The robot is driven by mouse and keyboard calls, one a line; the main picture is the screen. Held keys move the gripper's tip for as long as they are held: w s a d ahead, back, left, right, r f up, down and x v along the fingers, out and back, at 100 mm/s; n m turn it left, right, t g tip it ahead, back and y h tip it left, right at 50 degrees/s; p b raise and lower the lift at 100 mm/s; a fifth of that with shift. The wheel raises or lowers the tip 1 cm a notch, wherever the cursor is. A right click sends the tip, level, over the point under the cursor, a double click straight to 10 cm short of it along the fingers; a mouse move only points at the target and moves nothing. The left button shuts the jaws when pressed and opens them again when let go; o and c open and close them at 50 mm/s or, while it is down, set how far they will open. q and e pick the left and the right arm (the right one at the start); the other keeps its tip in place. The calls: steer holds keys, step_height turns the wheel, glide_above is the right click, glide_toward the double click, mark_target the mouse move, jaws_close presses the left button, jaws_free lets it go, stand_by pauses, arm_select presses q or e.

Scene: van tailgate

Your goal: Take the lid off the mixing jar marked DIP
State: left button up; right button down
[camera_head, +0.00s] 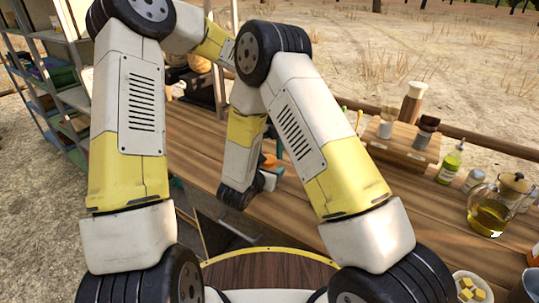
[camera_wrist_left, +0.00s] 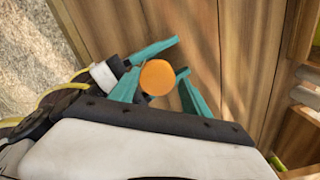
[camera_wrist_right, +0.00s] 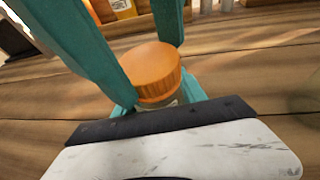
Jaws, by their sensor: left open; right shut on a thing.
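The mixing jar (camera_wrist_right: 172,103) has an orange lid (camera_wrist_right: 152,72), which is on it; the lid also shows in the head view (camera_head: 268,160) and from above in the left wrist view (camera_wrist_left: 158,77). No DIP marking can be read. My right gripper (camera_wrist_right: 160,98) comes in from the side and is shut on the jar below the lid. My left gripper (camera_wrist_left: 158,90) is open, with its teal fingers on either side of the lid; contact cannot be told. Most of the jar body is hidden by the fingers and lid.
On the wooden counter (camera_head: 440,215) to the right stand a glass jug (camera_head: 488,212), a green-tinted bottle (camera_head: 450,165) and a bowl of yellow cubes (camera_head: 468,288). A wooden rack (camera_head: 395,145) is behind. Shelving (camera_head: 50,100) stands left.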

arm_select(q)
step_height(320, 180, up, 4)
steer(key=shift+a+f, duration=0.1)
steer(key=shift+f, duration=0.05)
steer(key=shift+r, duration=0.35)
steer(key=shift+c, duration=0.7)
steer(key=shift+r, duration=0.1)
steer(key=shift+c, duration=0.8)
steer(key=shift+s+r+m, duration=0.1)
steer(key=shift+r+m, duration=0.35)
steer(key=shift+m, duration=0.25)
step_height(320, 180, up, 2)
steer(key=shift+m, duration=0.9)
steer(key=shift+f, duration=3.8)
